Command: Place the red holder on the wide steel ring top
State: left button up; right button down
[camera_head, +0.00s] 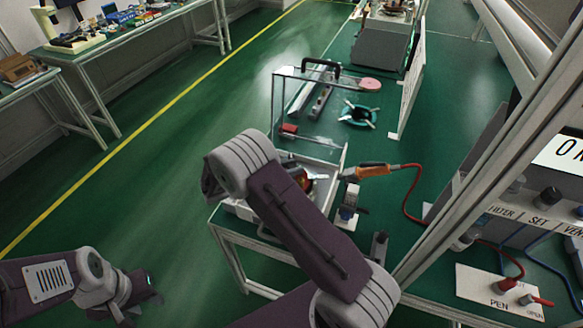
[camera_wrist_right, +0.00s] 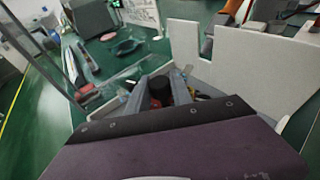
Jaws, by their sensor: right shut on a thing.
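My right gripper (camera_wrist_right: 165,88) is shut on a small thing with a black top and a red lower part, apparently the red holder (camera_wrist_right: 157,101). The fingers stand on either side of it, over the white-walled tray (camera_head: 333,183). In the head view the right arm hides most of this gripper, and only a bit of red shows beside the wrist. I cannot make out the wide steel ring top with certainty; the tray's inside is mostly hidden. My left gripper (camera_head: 135,306) is at the lower left, far from the bench, and its fingers are too unclear to read.
An orange-handled tool (camera_head: 366,171) with a red cable lies at the tray's right. A labelled panel (camera_head: 503,293) is at the right. The floor at left is free.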

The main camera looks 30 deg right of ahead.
jog(key=shift+s+f, duration=0.1)
jog(key=shift+f, duration=0.45)
jog(key=c, duration=1.1)
grip_release()
jog(key=shift+c, duration=0.2)
